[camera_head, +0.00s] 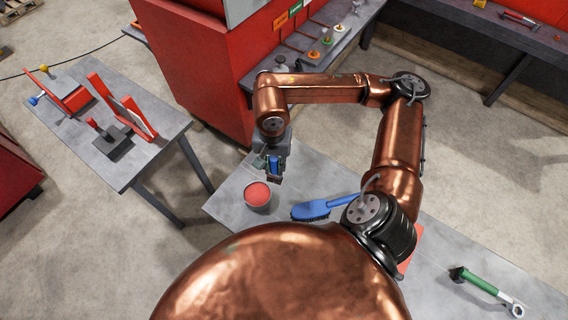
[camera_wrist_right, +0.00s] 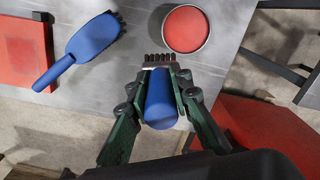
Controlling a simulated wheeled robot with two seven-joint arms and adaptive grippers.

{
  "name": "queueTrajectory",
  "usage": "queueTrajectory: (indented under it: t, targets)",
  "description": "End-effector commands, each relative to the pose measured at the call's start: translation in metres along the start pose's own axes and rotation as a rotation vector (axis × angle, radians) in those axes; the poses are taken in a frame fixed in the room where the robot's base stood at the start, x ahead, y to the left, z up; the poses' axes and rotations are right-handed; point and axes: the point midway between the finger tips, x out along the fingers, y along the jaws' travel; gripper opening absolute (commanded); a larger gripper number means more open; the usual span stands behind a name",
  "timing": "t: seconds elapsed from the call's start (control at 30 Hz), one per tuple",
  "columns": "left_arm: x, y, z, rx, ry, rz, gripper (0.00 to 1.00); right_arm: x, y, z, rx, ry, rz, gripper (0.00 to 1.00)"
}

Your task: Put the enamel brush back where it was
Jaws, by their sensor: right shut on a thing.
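My right gripper (camera_head: 273,172) is shut on the blue handle of the enamel brush (camera_head: 276,163). In the right wrist view the brush (camera_wrist_right: 160,103) lies between the two fingers of the gripper (camera_wrist_right: 160,92), with its pale ferrule and dark bristles pointing away from the wrist. The gripper is at the grey table's edge, just above and beside an open can of red paint (camera_head: 257,195). The can also shows just beyond the bristles in the wrist view (camera_wrist_right: 186,28). My left gripper is not in view.
A larger blue brush (camera_head: 325,207) lies on the grey table (camera_head: 232,195), right of the can. A green-handled tool (camera_head: 482,283) lies at the table's right. A red cabinet (camera_head: 205,60) stands behind. A side table (camera_head: 65,110) with red fixtures stands left.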

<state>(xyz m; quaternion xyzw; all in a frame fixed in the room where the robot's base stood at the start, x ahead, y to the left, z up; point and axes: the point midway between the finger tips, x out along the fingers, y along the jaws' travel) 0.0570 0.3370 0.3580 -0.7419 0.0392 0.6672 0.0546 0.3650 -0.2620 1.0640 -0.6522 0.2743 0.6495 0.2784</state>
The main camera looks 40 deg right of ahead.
Motion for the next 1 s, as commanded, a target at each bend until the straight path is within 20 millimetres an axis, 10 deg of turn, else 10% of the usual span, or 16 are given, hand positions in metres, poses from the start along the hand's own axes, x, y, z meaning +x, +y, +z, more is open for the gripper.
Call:
queueTrajectory:
  t: [0.3,1.0]
  targets:
    - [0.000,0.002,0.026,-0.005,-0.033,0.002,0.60,-0.004,0.027,-0.003,0.280,0.012,0.011,0.00]
    - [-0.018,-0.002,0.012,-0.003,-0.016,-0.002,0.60,0.079,0.023,-0.123,0.278,0.012,0.008,0.00]
